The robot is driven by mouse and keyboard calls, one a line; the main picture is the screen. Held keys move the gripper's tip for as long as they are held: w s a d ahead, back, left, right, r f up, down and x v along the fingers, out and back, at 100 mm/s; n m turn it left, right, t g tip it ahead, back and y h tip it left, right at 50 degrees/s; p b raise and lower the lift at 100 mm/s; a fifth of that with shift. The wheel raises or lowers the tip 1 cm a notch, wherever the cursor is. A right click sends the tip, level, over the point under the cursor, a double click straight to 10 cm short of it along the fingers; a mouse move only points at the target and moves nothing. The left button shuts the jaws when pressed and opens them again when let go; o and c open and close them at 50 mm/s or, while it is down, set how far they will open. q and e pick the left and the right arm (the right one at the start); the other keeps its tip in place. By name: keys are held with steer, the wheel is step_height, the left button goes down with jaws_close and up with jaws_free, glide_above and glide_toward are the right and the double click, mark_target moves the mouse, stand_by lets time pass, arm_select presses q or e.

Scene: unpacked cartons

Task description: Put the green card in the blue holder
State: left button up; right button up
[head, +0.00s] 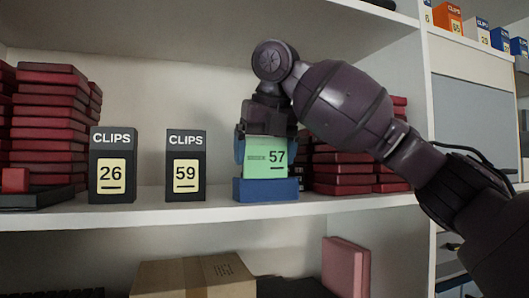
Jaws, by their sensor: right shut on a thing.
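The green card (265,157), marked 57, is upright at the blue holder (265,190), which stands on the white shelf. The card's lower edge meets the top of the holder's front part; I cannot tell how deep it sits in the slot. My right gripper (266,134) comes down from above and is shut on the card's upper edge. The gripper hides the card's top and part of the holder's back. My left gripper is not in view.
Black CLIPS boxes marked 26 (112,140) and 59 (186,142) stand left of the holder. Stacks of dark red boxes (48,120) fill the left, with more (345,170) behind my arm. A cardboard carton (195,278) and a pink box (345,268) are below the shelf (225,212).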

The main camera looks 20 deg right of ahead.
steer(key=shift+f, duration=0.1)
steer(key=o, duration=0.6)
steer(key=v, duration=1.2)
steer(key=shift+a, duration=0.1)
stand_by(0.3)
